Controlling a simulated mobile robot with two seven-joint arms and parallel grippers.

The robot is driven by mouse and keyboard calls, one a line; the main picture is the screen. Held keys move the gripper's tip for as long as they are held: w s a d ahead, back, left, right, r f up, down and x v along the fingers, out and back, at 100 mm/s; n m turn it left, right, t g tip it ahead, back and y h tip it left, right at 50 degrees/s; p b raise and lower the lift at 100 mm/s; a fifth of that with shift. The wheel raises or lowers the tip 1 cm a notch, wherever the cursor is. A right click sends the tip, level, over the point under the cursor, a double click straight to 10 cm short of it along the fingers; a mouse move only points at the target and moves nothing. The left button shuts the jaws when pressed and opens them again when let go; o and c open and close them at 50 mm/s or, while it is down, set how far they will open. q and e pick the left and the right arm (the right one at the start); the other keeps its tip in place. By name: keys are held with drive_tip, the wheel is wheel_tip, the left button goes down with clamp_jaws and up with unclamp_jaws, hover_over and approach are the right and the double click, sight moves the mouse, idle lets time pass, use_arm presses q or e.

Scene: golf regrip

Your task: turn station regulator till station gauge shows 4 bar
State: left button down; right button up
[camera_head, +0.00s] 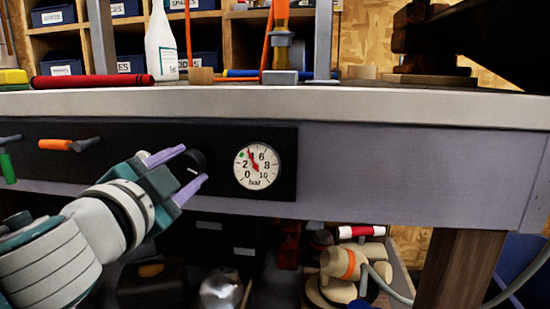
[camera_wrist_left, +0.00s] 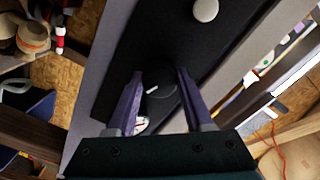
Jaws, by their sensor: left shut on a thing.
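The station regulator is a dark round knob (camera_head: 187,164) on the black panel under the bench top. In the left wrist view the knob (camera_wrist_left: 156,90) shows a white pointer line and sits between my fingers. My left gripper (camera_head: 194,166) is shut on the knob, one finger on each side; the fingers (camera_wrist_left: 157,75) hide part of the knob's sides. The station gauge (camera_head: 257,167) is a white dial marked bar, just right of the gripper. Its red needle points up and left, at about the 4 position, covering that numeral. My right gripper is not in view.
The bench top (camera_head: 400,103) overhangs the panel. Below are a dark case (camera_head: 150,285) and a tan machine with a hose (camera_head: 345,265). The apron right of the gauge is clear.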

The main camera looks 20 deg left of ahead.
use_arm(q)
drive_tip(key=shift+m, duration=0.5)
drive_tip(key=shift+c, duration=1.4)
unclamp_jaws()
drive_tip(key=shift+s+d, duration=0.15)
drive_tip(key=shift+s, duration=0.45)
drive_tip(key=v, duration=0.8)
drive_tip(key=shift+s, duration=0.4)
drive_tip(key=shift+r, duration=0.1)
